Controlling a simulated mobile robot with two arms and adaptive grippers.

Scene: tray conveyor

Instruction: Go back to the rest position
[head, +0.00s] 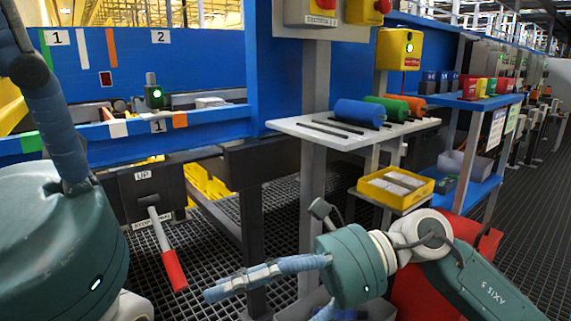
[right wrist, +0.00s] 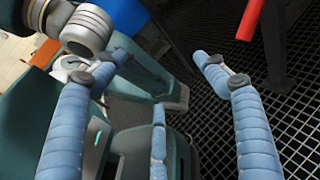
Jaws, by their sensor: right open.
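My right gripper (head: 225,288) reaches in from the lower right in the head view, its blue padded fingers pointing left, a little right of a red-handled lever. In the right wrist view my right gripper (right wrist: 160,72) is open, its blue fingers spread with nothing held between them. My left gripper (head: 45,90) is close to the camera at the left edge of the head view. One blue padded finger runs upward past the blue conveyor frame. The rest of that gripper is cut off, so its opening cannot be told.
The red-handled lever (head: 174,268) hangs below a black box at the conveyor front. A white shelf (head: 290,127) carries blue, green and orange cylinders. A yellow bin (head: 368,190) and a red container (head: 425,285) stand behind my right arm. Open grating floor (head: 520,170) lies right.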

